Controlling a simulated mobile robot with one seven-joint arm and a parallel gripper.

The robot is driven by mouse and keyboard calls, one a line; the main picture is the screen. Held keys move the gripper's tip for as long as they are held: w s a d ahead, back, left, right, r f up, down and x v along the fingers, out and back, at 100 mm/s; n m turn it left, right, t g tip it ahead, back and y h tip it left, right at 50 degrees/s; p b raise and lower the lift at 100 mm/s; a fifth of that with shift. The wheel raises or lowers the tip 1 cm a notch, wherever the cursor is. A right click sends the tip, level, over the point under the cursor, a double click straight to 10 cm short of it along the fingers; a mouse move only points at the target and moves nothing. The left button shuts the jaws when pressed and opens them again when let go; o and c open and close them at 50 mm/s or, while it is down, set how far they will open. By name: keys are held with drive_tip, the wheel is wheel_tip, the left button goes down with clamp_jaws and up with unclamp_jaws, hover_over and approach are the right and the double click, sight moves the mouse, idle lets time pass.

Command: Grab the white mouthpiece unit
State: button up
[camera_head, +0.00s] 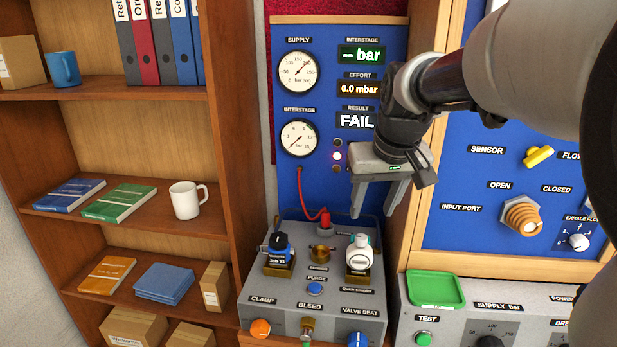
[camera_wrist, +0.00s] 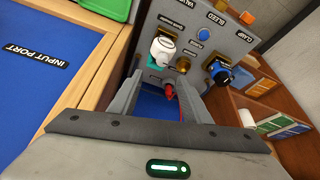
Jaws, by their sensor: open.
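The white mouthpiece unit (camera_head: 360,254) sits in a brass-coloured holder on the right side of the grey bench unit (camera_head: 300,288). It is white with a teal part. In the wrist view the white unit (camera_wrist: 163,48) is ahead of my gripper, left of centre. My gripper (camera_head: 376,213) is open and empty, above and slightly behind the unit, apart from it.
A blue-and-black unit (camera_head: 279,250) stands in a holder on the left of the bench unit, with a brass fitting (camera_head: 321,252) between. A red hose (camera_head: 308,206) runs down to a red plug. A green tray (camera_head: 435,289) lies at right. The blue gauge panel (camera_head: 320,190) rises behind.

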sight(362, 237)
drive_tip(key=x, duration=0.8)
drive_tip(key=shift+s+a+f+b, duration=0.15)
drive_tip(key=shift+s+f+b, duration=0.15)
drive_tip(key=shift+f+b, duration=0.1)
drive_tip(key=shift+w+f, duration=0.2)
drive_tip(key=shift+f, duration=0.1)
clamp_jaws()
